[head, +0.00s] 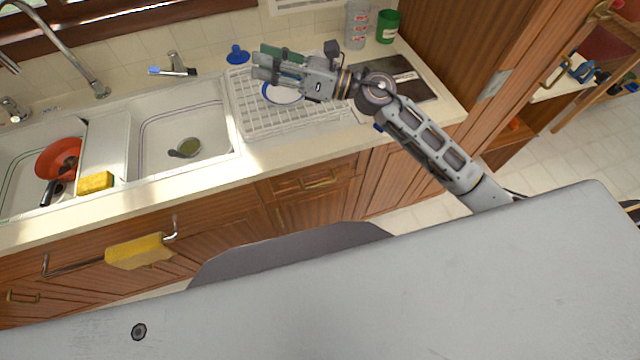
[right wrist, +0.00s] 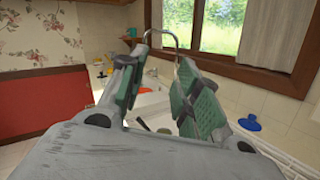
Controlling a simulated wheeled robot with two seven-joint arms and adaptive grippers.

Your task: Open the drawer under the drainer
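The drainer (head: 246,112) is a white rack on the counter right of the sinks, with a blue-rimmed plate (head: 280,93) in it. Below it, in the wooden cabinet front, is a drawer (head: 287,186) with a metal handle (head: 321,183); it looks shut. My right gripper (head: 266,67) is above the back of the drainer, pointing left, well away from the handle. Its green-padded fingers stand apart and empty in the right wrist view (right wrist: 155,85). My left gripper is not in view.
Two white sinks (head: 152,112) are at the left, with a red-orange bowl (head: 56,158) and a yellow sponge (head: 95,183). A yellow cloth (head: 138,251) hangs on a rail at the cabinet front. A dark board (head: 408,82) and green canister (head: 388,26) are at the right.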

